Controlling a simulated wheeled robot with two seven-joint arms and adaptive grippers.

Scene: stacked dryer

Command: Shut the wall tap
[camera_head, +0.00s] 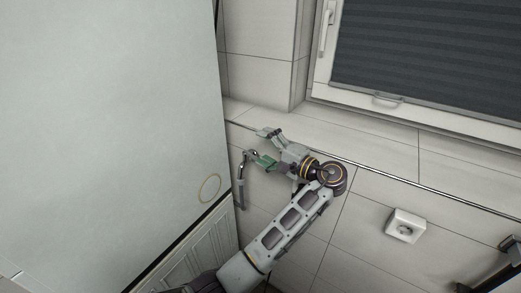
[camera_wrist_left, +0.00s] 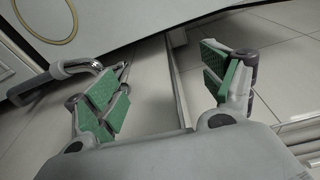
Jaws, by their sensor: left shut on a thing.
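The wall tap (camera_head: 243,166) is a chrome fitting on the tiled wall, with a grey pipe hanging below it. It stands beside the large pale panel. In the left wrist view the tap (camera_wrist_left: 82,67) lies at upper left, against the left finger. My left gripper (camera_wrist_left: 165,85) shows its green pads well apart there, and the exact contact is hard to see.
A large pale panel (camera_head: 105,90) with a yellow ring fills the left side, close to the tap. A tiled ledge (camera_head: 350,142) runs below the window with a dark blind (camera_head: 430,60). A white wall socket (camera_head: 405,226) is at right. Dark fittings (camera_head: 505,250) show at lower right.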

